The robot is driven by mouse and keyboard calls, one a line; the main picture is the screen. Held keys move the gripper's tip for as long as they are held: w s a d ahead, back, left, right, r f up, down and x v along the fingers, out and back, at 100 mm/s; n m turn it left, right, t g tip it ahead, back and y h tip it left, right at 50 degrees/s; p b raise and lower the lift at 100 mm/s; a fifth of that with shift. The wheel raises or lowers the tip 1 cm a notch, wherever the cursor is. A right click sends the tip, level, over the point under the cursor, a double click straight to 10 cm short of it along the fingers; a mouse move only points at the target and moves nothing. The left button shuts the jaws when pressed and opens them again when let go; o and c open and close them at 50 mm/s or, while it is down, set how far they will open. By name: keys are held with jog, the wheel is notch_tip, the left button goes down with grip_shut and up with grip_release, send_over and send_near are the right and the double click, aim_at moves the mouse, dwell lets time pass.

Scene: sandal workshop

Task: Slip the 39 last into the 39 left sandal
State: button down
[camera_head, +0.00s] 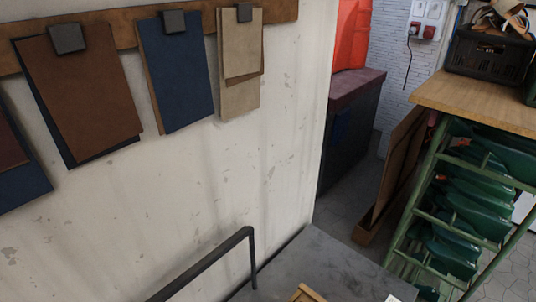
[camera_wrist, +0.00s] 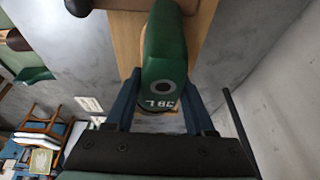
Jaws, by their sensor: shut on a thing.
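In the wrist view my gripper (camera_wrist: 163,107) is shut on a green last (camera_wrist: 164,62), with one blue finger on each side of it. The last has a ring-shaped hole and white marking near the gripper; the marking shows a number and an L, too small to read surely. The last hangs over a strip of light wood (camera_wrist: 125,42); I cannot tell whether they touch. My gripper is not in the head view.
In the head view a green rack (camera_head: 418,185) at the right holds several green lasts (camera_head: 470,205). A dark crate (camera_head: 490,58) stands on its wooden top (camera_head: 455,92). Leather samples (camera_head: 82,90) hang on the left wall. A dark rail (camera_head: 205,262) stands low in front.

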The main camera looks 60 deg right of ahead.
jog(key=shift+d, duration=0.15)
jog(key=shift+s+d+b, duration=0.25)
jog(key=shift+d+b, duration=0.05)
jog(key=shift+d, duration=0.8)
jog(key=shift+d, duration=0.15)
jog(key=shift+d, duration=0.2)
jog(key=shift+c, duration=0.9)
grip_release()
jog(key=shift+s, duration=0.1)
jog(key=shift+a, duration=0.1)
jog(key=shift+f, duration=0.1)
jog(key=v, duration=1.3)
